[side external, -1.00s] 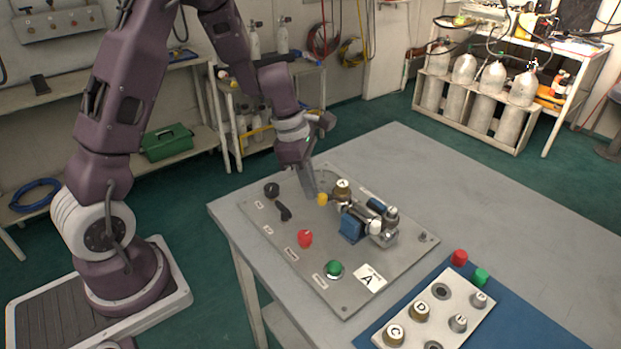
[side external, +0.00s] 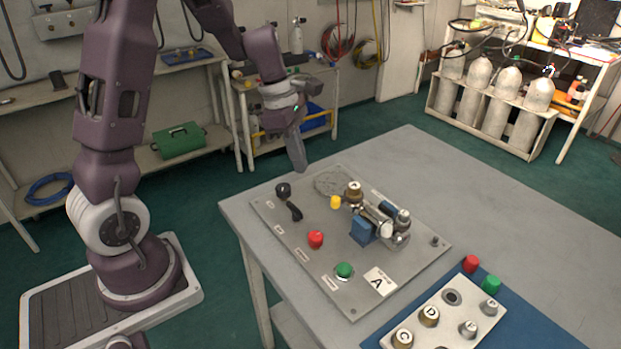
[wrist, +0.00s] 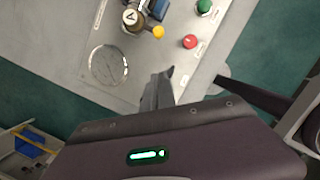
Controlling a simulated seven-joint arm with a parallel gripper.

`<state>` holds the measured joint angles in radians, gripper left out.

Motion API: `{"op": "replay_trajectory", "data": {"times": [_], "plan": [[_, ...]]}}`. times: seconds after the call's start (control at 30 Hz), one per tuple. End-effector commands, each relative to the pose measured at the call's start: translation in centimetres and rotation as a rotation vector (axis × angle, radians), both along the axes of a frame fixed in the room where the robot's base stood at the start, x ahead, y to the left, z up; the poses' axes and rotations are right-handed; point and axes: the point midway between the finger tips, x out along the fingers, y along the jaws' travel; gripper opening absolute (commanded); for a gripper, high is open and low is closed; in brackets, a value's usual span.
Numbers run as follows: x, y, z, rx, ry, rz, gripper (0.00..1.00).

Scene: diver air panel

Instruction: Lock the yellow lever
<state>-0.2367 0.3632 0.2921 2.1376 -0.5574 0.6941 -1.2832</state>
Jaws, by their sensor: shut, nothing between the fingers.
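The yellow lever's rounded yellow end (side external: 336,202) shows on the grey panel (side external: 300,262), just left of a brass-topped fitting (side external: 354,189). In the wrist view the yellow end (wrist: 158,32) sticks out beside that fitting (wrist: 131,18). The rest of the lever is hard to make out, and I cannot tell whether it is locked. My gripper (side external: 301,169) is shut and empty, above the panel's far left edge and apart from the lever. Its fingers (wrist: 158,88) also show in the wrist view.
A round gauge (wrist: 107,65) lies between my fingers' side and the fitting. A blue block with metal cylinders (side external: 362,231) stands right. The table's far right is clear.

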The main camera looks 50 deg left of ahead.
Motion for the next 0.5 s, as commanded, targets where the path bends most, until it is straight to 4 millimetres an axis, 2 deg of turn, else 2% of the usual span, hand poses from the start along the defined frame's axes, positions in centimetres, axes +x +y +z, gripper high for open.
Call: {"op": "replay_trajectory", "data": {"times": [0.1,0.2,0.5], "plan": [[-0.3,0.4,2.1,0.001,-0.003,0.000,0.00],[-0.5,0.6,3.2,0.001,-0.002,0.000,0.00],[-0.7,0.6,3.7,0.000,0.002,0.001,0.00]]}}
